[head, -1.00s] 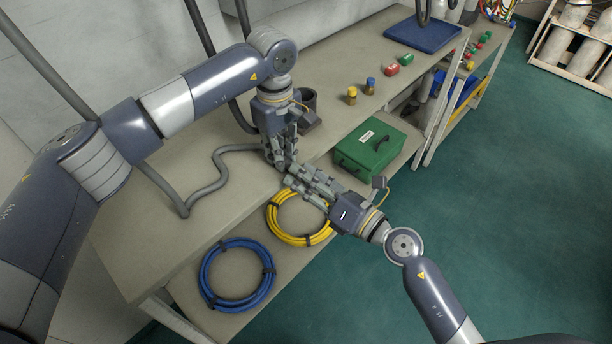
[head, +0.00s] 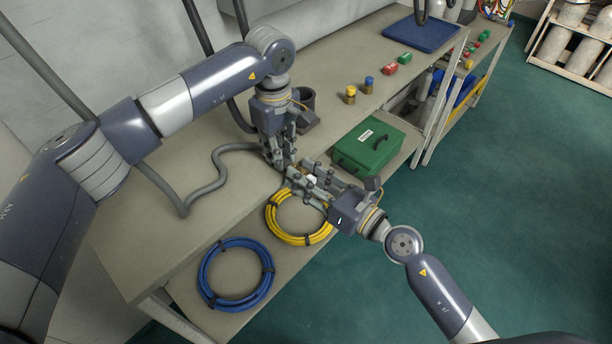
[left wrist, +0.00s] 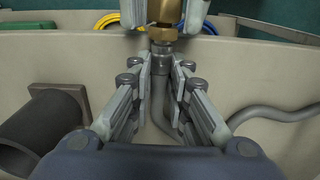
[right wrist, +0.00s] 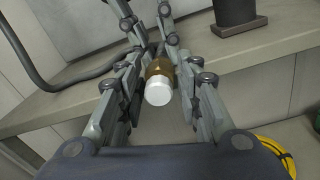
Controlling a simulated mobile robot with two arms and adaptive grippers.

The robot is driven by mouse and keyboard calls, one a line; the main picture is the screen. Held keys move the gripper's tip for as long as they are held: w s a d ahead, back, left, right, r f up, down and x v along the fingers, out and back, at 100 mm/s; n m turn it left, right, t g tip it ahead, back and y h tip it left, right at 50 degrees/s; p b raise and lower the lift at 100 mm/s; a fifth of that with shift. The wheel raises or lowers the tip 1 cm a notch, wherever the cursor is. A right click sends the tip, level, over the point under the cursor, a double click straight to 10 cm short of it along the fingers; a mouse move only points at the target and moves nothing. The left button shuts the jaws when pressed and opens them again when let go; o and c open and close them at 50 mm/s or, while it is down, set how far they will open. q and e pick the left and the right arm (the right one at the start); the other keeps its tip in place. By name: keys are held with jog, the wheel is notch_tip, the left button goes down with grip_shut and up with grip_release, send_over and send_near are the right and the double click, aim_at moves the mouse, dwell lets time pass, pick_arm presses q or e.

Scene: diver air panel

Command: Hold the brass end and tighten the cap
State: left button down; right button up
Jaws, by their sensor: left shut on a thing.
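The brass end (left wrist: 162,35) sits on a grey hose. In the left wrist view my left gripper (left wrist: 162,68) is shut on the hose end just behind the brass, above the bench's front edge. The white cap (right wrist: 158,93) is on the front of the brass end in the right wrist view, in line with it; its threads are hidden. My right gripper (right wrist: 160,100) is open, one finger on each side of the cap, with gaps visible. In the head view the cap (head: 311,180) shows small and pale between the right fingers.
The hose (head: 205,188) runs across the bench (head: 150,235). A dark cylindrical holder (head: 305,98) stands near my left gripper. A green box (head: 368,150), a yellow coil (head: 272,225) and a blue coil (head: 205,280) lie on the lower shelf. Coloured caps stand farther along the bench.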

jog(key=n, duration=0.3)
jog(key=shift+n, duration=1.5)
jog(key=shift+n, duration=0.7)
grip_shut()
jog(key=shift+m, duration=1.5)
